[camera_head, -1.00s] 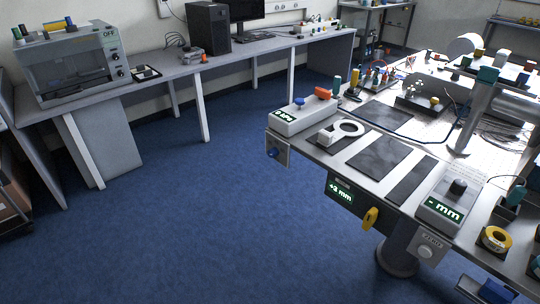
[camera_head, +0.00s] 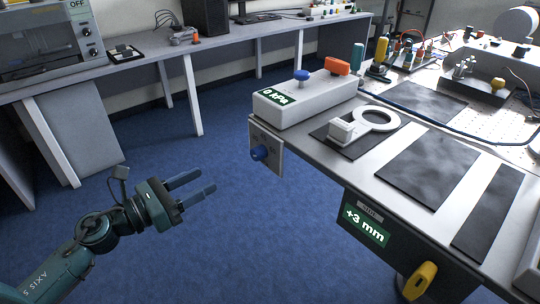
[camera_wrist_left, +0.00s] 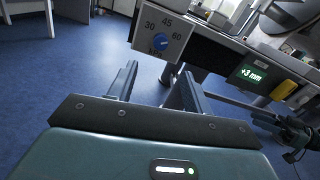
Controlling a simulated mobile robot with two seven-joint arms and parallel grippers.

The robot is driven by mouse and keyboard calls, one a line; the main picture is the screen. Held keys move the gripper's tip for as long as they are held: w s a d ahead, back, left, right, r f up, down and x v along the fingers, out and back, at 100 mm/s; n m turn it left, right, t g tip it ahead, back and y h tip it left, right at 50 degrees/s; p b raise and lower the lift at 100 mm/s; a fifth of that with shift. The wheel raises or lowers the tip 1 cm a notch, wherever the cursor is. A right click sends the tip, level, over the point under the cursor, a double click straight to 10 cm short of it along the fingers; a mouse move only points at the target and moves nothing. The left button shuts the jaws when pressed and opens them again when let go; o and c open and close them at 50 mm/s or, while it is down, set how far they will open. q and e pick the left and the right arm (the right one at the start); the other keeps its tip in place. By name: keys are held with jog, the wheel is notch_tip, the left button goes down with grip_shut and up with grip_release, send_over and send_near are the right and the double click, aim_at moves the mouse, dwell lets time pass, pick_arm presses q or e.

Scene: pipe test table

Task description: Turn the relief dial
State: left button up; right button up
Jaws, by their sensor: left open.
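The relief dial is a blue knob (camera_head: 260,153) on a pale plate (camera_head: 267,145) at the table's left front edge. In the left wrist view the knob (camera_wrist_left: 160,41) sits below the numbers 30, 45 and 60. Where it points is too small to tell. My left gripper (camera_head: 203,184) is open and empty, left of the dial and apart from it, over the floor. In the left wrist view its fingers (camera_wrist_left: 159,75) point toward the plate, with the knob ahead between them. A dark arm part (camera_wrist_left: 290,132), probably my right gripper, shows at the right; its jaws are unclear.
A white box (camera_head: 305,97) reading 0 kPa, with blue and orange knobs, stands above the dial. A white ring part (camera_head: 380,119) lies on the table. A +3 mm display (camera_head: 366,227) and yellow handle (camera_head: 420,281) are on the front. The blue floor (camera_head: 230,240) is clear.

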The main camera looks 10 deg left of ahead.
aim_at(253, 156)
pick_arm(q)
jog(key=shift+m, duration=0.5)
jog(key=p+x, duration=0.3)
jog(key=x, duration=1)
jog(key=shift+d+f, duration=0.1)
jog(key=shift+d, duration=0.1)
jog(key=shift+c, duration=0.3)
jog(key=c, duration=0.9)
